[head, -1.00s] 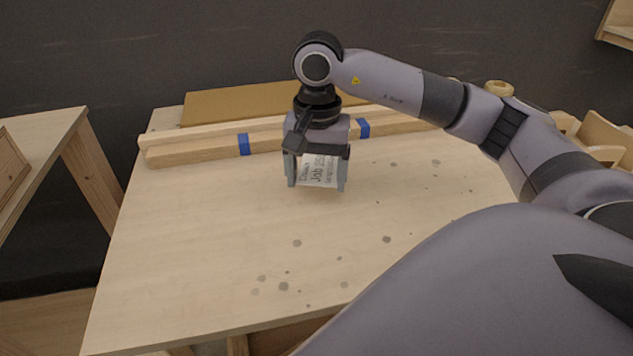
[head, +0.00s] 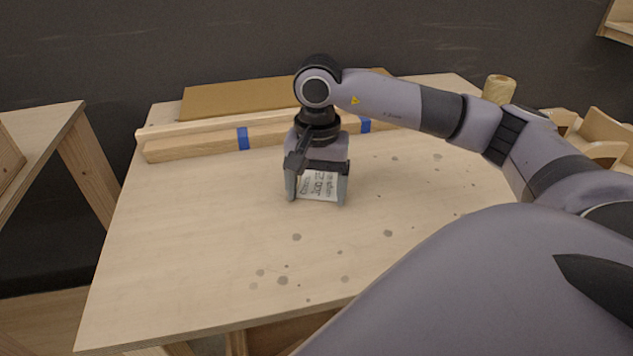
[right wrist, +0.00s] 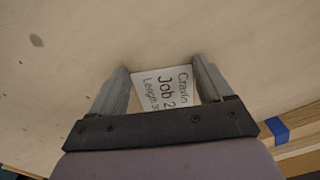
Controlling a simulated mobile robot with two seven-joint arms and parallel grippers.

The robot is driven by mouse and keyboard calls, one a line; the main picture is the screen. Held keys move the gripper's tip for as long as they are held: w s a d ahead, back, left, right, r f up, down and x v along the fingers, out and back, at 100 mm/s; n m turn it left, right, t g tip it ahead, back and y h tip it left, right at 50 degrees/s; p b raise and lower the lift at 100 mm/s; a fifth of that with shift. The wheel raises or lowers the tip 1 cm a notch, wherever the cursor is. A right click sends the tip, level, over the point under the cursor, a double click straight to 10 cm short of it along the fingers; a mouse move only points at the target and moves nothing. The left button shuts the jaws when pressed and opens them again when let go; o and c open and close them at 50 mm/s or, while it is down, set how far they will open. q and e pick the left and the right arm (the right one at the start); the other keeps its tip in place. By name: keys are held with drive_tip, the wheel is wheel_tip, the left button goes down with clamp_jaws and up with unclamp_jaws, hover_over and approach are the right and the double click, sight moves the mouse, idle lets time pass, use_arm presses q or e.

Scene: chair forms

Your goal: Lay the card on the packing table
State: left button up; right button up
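The card (head: 319,186) is a small white rectangle with dark printed lettering. It lies between the two fingers of my right gripper (head: 318,193), which points down over the middle of the pale wooden table (head: 200,240). In the right wrist view the card (right wrist: 166,88) spans the space between the fingers of the right gripper (right wrist: 163,90), its sides close against them, and "Job 2" is readable. The gripper is closed across the card's width. Whether the card's lower side touches the tabletop cannot be told. My left gripper is not in view.
A wooden rail (head: 200,144) with blue tape bands runs along the table's back, before a brown board (head: 235,98). Another wooden stand (head: 45,130) is at left. The table front is clear.

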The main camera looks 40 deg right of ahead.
drive_tip(key=shift+o, duration=1.2)
drive_tip(key=shift+r, duration=0.1)
drive_tip(key=shift+r+p, duration=0.25)
drive_tip(key=shift+p, duration=0.05)
wheel_tip(320, 180, up, 13)
drive_tip(key=p, duration=0.2)
drive_tip(key=shift+f, duration=0.2)
drive_tip(key=shift+p, duration=0.3)
